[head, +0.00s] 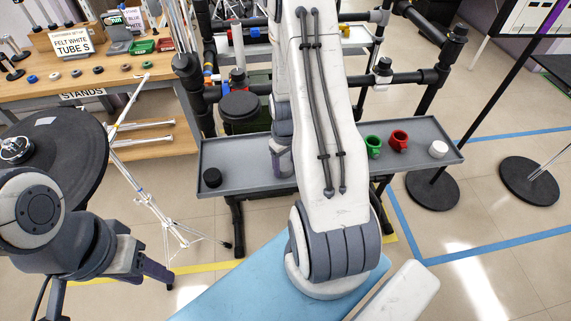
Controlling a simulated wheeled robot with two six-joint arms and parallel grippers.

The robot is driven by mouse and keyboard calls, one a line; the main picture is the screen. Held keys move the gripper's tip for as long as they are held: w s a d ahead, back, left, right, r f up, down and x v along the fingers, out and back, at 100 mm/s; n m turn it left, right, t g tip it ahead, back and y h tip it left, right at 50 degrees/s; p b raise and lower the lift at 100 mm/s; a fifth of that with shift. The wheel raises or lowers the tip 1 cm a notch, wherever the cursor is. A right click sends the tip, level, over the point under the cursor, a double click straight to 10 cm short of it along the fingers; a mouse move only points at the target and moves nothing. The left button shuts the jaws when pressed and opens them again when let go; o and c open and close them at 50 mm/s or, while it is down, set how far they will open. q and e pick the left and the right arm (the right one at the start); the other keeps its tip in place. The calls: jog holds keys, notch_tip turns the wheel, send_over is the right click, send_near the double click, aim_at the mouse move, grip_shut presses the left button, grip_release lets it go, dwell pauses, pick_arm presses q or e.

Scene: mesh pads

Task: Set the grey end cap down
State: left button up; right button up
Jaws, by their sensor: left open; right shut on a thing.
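My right gripper (285,165) hangs over the middle of the grey tray (240,181), mostly behind my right arm. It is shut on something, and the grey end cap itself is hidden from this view. On the tray stand a black cap (212,177) at the left end, and a green piece (373,146), a red piece (399,140) and a white cap (438,149) at the right. My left gripper (155,273) is open at the lower left, well apart from the tray, in front of a tripod stand.
The tray is bare between the black cap and my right arm. Black pipe framing (185,75) rises behind it, with a dark round container (240,110). A wooden table (100,75) with small caps is at the upper left. A black drum-like disc (75,140) is below it.

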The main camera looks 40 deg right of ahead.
jog(key=shift+f, duration=0.15)
jog(key=o, duration=1.3)
jog(key=shift+o, duration=0.2)
